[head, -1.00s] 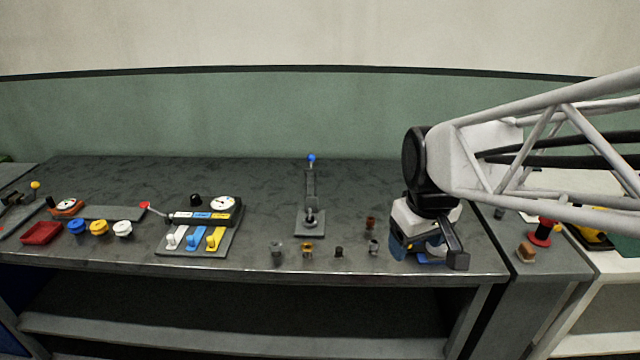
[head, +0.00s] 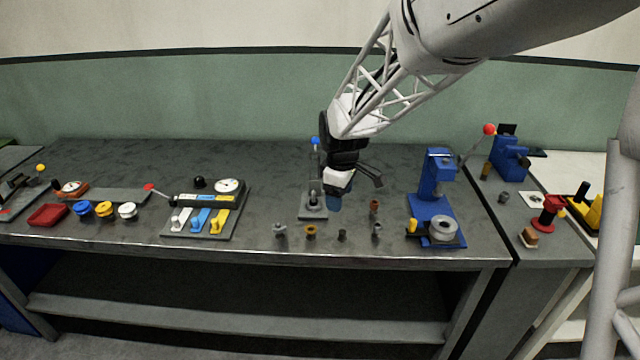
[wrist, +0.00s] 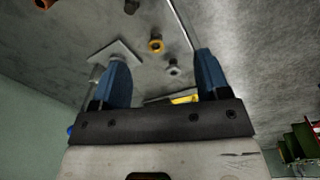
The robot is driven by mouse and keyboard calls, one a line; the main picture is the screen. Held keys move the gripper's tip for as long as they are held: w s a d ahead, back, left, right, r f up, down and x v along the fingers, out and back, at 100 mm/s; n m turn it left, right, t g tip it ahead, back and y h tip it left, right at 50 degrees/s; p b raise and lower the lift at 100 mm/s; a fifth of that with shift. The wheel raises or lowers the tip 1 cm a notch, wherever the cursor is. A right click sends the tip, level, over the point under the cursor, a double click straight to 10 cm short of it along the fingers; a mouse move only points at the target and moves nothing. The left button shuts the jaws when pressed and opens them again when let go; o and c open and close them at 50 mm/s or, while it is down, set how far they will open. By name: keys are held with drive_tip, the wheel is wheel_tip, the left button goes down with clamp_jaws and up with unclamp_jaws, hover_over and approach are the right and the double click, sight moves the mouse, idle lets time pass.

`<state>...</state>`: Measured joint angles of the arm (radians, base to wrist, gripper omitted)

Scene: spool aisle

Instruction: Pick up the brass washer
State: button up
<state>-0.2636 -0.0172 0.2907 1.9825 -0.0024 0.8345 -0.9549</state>
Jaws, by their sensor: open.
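The brass washer (head: 310,232) is a small yellow ring near the front edge of the grey bench, in a group of small parts. In the wrist view the yellow washer (wrist: 156,45) shows in the gap between my two blue fingers, beyond their tips. My gripper (head: 334,203) hangs above the bench, behind and to the right of the washer and apart from it. In the wrist view my gripper (wrist: 162,58) is open with nothing between its fingers.
Near the washer stand a grey part (head: 279,230), a dark part (head: 342,236), another grey part (head: 377,230) and a copper part (head: 375,206). A lever plate (head: 312,212) is just behind. A blue press (head: 437,190) stands to the right, a switch panel (head: 205,222) to the left.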

sight(311, 230)
drive_tip(key=w+a+f+n, duration=0.4)
drive_tip(key=w+a+f, duration=0.3)
drive_tip(key=f, duration=0.1)
drive_tip(key=shift+a+f+g, duration=0.3)
drive_tip(key=shift+a+f, duration=0.05)
drive_tip(key=shift+a, duration=0.05)
drive_tip(key=shift+s+f, duration=0.1)
drive_tip(key=shift+f, duration=1.2)
drive_tip(key=shift+f, duration=2.6)
drive_tip(key=shift+f, duration=0.2)
drive_tip(key=c, duration=1)
drive_tip(key=shift+r, duration=0.15)
